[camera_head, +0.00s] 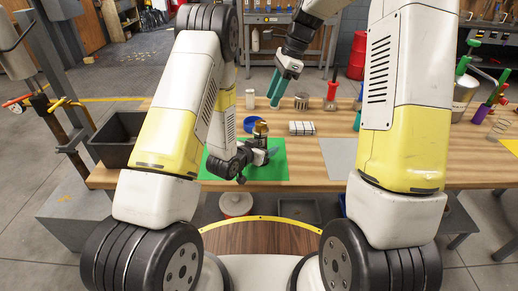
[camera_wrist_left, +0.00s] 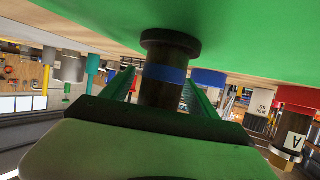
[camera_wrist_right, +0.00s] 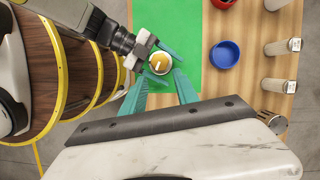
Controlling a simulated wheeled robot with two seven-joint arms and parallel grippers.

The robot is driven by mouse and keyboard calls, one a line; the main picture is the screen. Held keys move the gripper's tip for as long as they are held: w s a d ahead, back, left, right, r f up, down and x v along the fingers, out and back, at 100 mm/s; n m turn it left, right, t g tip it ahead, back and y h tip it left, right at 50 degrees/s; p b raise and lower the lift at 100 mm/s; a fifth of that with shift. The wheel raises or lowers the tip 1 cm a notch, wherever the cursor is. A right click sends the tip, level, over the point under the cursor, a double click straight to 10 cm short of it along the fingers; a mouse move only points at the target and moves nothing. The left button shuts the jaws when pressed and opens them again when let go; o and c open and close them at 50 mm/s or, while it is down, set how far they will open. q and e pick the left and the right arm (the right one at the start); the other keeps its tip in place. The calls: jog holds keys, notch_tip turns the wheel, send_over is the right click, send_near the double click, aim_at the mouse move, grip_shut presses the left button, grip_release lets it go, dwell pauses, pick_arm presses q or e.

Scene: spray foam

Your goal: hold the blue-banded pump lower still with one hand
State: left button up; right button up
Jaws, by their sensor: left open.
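The blue-banded pump lower (camera_wrist_left: 165,75) is a dark cylinder with a blue band and wide black flange. It appears upside down in the left wrist view, by the green mat (camera_wrist_left: 240,40). My left gripper (camera_wrist_left: 158,90) is open, with a green finger on either side of the pump; I cannot tell whether they touch it. In the head view, my left gripper (camera_head: 262,157) is low over the mat and hides much of the pump. The right wrist view shows a round gold top (camera_wrist_right: 160,63) between the left fingers. My right gripper (camera_wrist_right: 160,88) is open and empty above it.
A blue bowl (camera_wrist_right: 225,54) sits beside the mat. White bottles (camera_wrist_right: 280,84) stand farther along the wooden table. A black bin (camera_head: 118,135) is at the left end.

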pick_arm(q)
jog(key=shift+w+d+f, duration=0.1)
jog(key=shift+w+d, duration=0.1)
jog(key=shift+w, duration=0.1)
